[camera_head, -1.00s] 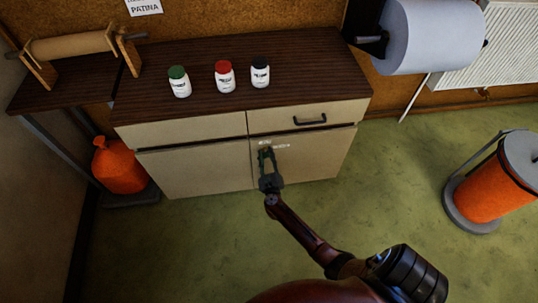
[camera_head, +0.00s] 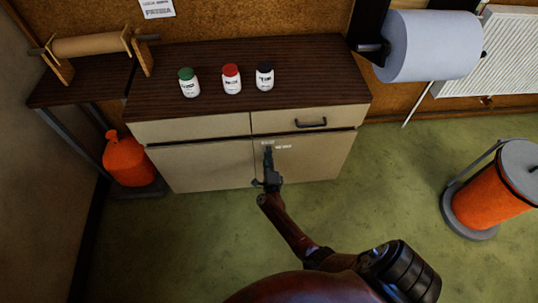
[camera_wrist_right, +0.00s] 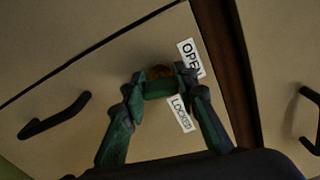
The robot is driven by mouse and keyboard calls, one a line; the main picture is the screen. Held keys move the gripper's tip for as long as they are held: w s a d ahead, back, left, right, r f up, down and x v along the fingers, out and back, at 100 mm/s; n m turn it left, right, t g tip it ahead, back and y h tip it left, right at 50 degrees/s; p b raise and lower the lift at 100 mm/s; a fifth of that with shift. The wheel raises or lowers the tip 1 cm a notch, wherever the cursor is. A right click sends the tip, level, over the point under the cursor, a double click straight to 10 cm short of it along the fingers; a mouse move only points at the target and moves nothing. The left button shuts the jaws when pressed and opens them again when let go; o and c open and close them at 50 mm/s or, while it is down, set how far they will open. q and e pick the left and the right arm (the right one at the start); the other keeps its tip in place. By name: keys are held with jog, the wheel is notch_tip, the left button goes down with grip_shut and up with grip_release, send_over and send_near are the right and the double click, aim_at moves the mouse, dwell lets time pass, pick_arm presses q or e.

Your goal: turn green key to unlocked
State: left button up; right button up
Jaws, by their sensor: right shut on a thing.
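My right gripper (camera_head: 268,152) is at the cabinet front, below the drawers; its fingers look edge-on in the head view. In the right wrist view my right gripper (camera_wrist_right: 161,87) is shut on the green key (camera_wrist_right: 160,90), which spans between the two fingertips. A white OPEN label (camera_wrist_right: 190,58) is beside the right fingertip, and a LOCKED label (camera_wrist_right: 181,113) is between the fingers. Which label the key points to cannot be told. My left gripper is not in view.
The cabinet (camera_head: 205,166) bears three bottles with green (camera_head: 188,82), red (camera_head: 231,79) and black (camera_head: 264,76) caps on its top. A black drawer handle (camera_head: 311,123) juts out above the gripper. An orange canister (camera_head: 127,160) stands left, an orange bin (camera_head: 487,195) right.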

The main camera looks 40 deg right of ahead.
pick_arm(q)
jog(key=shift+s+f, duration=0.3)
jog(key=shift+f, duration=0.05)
pick_arm(e)
jog(key=shift+n, duration=0.7)
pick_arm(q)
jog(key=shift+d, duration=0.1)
pick_arm(e)
jog(key=shift+f, duration=0.1)
jog(key=o, duration=1.2)
jog(key=shift+c, duration=0.2)
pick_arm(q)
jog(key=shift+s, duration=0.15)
pick_arm(e)
jog(key=v, duration=0.7)
jog(key=shift+s, duration=0.2)
jog(key=shift+a, duration=0.15)
